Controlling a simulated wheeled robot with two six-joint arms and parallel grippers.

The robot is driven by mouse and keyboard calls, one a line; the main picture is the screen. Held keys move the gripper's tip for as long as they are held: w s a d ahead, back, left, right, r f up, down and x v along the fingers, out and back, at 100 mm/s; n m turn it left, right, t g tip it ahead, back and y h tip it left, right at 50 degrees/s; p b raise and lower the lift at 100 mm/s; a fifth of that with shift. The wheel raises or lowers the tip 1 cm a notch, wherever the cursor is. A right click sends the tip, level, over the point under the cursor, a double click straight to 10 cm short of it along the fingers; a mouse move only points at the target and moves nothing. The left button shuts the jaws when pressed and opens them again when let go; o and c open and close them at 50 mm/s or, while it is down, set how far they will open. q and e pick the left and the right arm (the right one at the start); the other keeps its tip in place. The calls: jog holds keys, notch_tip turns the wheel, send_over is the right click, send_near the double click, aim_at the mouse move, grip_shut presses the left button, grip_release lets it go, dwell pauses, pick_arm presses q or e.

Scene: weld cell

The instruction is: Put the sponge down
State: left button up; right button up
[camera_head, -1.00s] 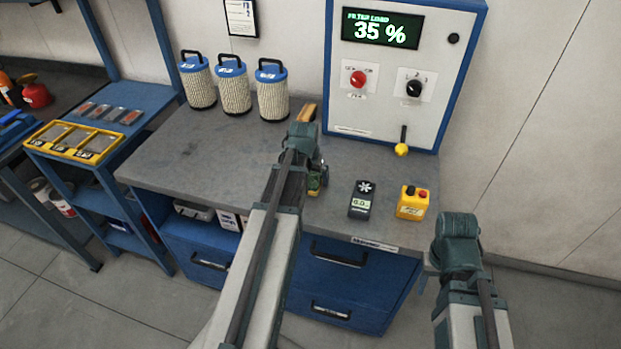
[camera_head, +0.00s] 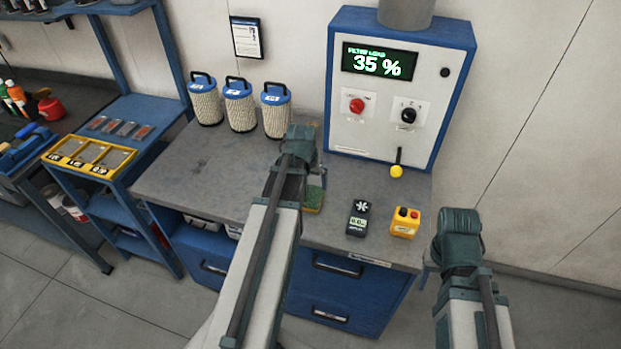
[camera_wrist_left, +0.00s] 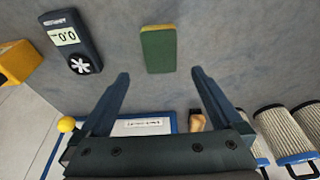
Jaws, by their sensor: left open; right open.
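The sponge (camera_wrist_left: 158,50), green with a yellow edge, lies flat on the grey bench top in the left wrist view. In the head view the sponge (camera_head: 314,198) shows beside my left arm, which partly hides it. My left gripper (camera_wrist_left: 160,73) is open and empty; its two fingers are spread either side of the sponge's line, with the sponge apart from both. In the head view my left wrist hides its fingers. My right gripper (camera_head: 458,238) hangs off the bench's right front corner, its fingers mostly hidden.
A dark meter (camera_head: 358,218) and a yellow button box (camera_head: 405,222) stand right of the sponge. Several filter cartridges (camera_head: 240,106) line the back. A control cabinet (camera_head: 398,90) reads 35 %. The bench top (camera_head: 195,170) is clear at left. A side shelf (camera_head: 125,107) holds yellow trays.

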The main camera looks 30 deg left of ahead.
pick_arm(q)
jog(key=shift+r, duration=0.15)
jog(key=s+d+m+g, duration=0.1)
jog(key=s+d+m, duration=0.2)
jog(key=d, duration=1.1)
jog(key=s+d+m+g, duration=0.2)
jog(key=s+d, duration=0.8)
jog(key=d, duration=0.5)
jog(key=shift+d+f+m, duration=0.3)
jog(key=shift+m, duration=0.5)
notch_tip(320, 180, down, 6)
jog(key=b, duration=0.6)
jog(key=shift+f, duration=0.1)
